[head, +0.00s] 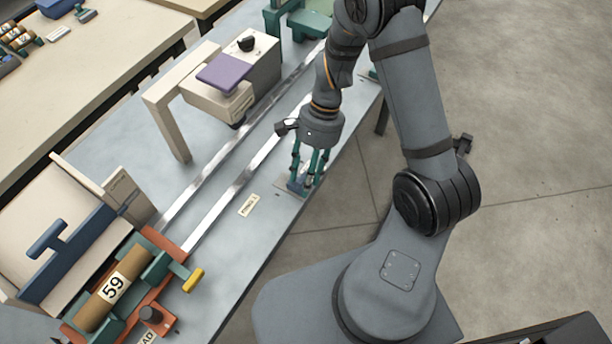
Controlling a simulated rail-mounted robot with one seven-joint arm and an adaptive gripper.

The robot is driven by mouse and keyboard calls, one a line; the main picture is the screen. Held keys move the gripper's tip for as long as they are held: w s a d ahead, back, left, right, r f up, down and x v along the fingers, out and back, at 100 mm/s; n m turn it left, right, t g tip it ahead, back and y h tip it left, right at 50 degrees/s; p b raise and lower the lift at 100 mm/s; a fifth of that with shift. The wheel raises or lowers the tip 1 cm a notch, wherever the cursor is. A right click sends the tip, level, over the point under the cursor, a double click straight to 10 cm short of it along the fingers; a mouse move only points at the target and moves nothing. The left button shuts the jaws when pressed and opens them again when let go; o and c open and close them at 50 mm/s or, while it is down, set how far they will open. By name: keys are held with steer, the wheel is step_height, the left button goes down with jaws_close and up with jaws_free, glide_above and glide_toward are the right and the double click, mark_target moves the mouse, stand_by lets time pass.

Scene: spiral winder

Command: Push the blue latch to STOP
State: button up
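My gripper (302,184) points down at the right edge of the grey bench, in the middle of the head view. Its green fingers are low over a small plate (283,187) at the bench edge. A small blue part (293,185), which may be the blue latch, shows at the fingertips. The fingers cover much of it, so I cannot tell its position or whether they touch it. The fingertip gap is too small to read. A pale label (249,204) lies on the bench to the lower left; its text is not readable.
Two metal rails (240,170) run along the bench. A beige machine head with a purple pad (224,72) stands behind my gripper. At lower left are a box with a blue T-shaped handle (47,240) and a brown roll marked 59 (113,288).

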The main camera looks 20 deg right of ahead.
steer(key=shift+c, duration=0.7)
steer(key=c, duration=0.8)
jaws_close()
